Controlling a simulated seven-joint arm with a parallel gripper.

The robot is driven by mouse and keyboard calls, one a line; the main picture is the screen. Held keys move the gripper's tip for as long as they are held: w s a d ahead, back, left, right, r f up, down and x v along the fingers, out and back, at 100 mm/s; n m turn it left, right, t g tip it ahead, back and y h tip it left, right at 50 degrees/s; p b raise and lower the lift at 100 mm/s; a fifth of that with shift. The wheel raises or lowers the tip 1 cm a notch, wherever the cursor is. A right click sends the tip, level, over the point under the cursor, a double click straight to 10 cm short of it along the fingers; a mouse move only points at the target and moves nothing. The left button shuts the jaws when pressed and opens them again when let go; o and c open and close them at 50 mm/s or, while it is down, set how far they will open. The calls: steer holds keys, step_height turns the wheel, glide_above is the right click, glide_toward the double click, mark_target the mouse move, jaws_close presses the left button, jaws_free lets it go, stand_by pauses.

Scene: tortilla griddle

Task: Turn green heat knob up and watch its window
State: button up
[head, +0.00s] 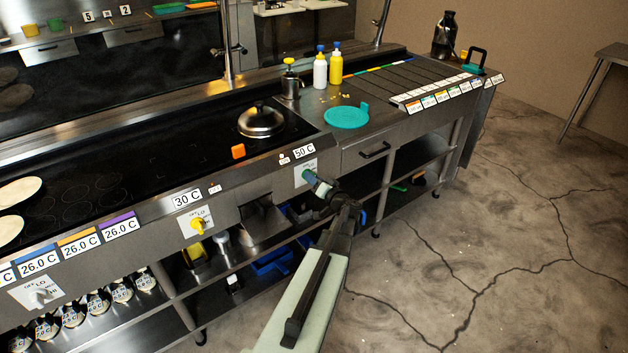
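The green knob (307,174) is on the front panel of the griddle, at its right end. A white label plate (300,181) is behind it, mostly covered by the knob and my gripper. My gripper (313,180) is at the knob, its tip touching it or very close. The arm hides the fingers, so I cannot tell if they are shut on the knob.
A yellow knob (197,224) sits further left under a window (187,199) reading "30 C". A grey-white knob (40,298) is at far left, below windows (81,243) reading "26.0 C". An orange block (238,151) and a metal dome (261,121) stand on the griddle.

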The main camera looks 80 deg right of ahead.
steer(key=shift+o, duration=0.9)
steer(key=v, duration=1.3)
steer(key=shift+s+a, duration=0.25)
steer(key=shift+s, duration=0.05)
